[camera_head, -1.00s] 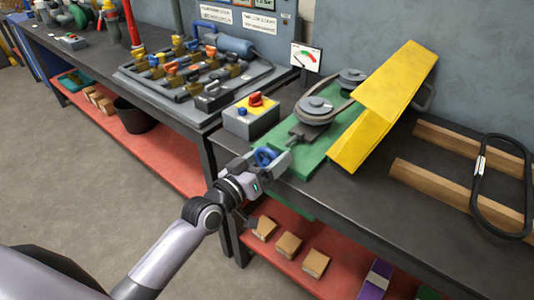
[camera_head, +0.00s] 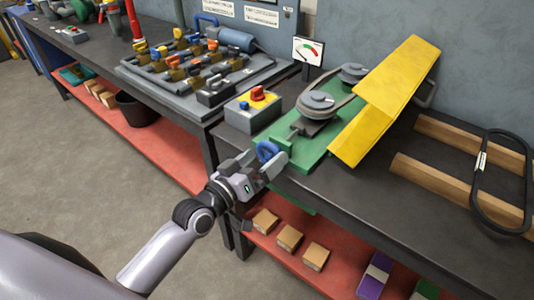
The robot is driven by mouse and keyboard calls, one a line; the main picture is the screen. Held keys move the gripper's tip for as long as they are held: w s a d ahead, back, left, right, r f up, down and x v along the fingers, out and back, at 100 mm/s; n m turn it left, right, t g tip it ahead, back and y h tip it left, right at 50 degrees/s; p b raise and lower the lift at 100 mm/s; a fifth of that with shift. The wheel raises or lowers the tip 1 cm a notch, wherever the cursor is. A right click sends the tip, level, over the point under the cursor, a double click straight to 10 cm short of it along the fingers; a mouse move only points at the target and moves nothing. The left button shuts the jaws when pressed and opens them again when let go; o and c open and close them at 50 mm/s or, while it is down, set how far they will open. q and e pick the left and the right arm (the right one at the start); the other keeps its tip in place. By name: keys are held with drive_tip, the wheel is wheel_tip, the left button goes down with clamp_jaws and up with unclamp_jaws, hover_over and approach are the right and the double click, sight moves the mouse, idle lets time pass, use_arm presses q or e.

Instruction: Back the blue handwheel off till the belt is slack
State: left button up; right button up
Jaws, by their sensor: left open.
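The blue handwheel (camera_head: 268,151) sits at the near left end of the green motor base (camera_head: 300,150) on the dark bench. My left gripper (camera_head: 260,163) is open, its fingers close to the handwheel; I cannot tell whether they touch it. The belt (camera_head: 340,100) runs around two grey pulleys, the nearer one (camera_head: 317,103) and a farther one (camera_head: 353,73). The yellow guard (camera_head: 385,100) stands tilted beside them and hides part of the belt run. A gauge (camera_head: 308,50) with a red and green dial stands behind. My right gripper is not in view.
Wooden beams (camera_head: 450,185) and a loose black belt (camera_head: 474,190) lie at the right. Wooden blocks (camera_head: 290,238) rest on the red lower shelf.

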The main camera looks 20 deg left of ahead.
use_arm(q)
drive_tip(key=v, duration=0.4)
drive_tip(key=shift+s+a, duration=0.1)
drive_tip(key=shift+s, duration=0.1)
idle(0.3)
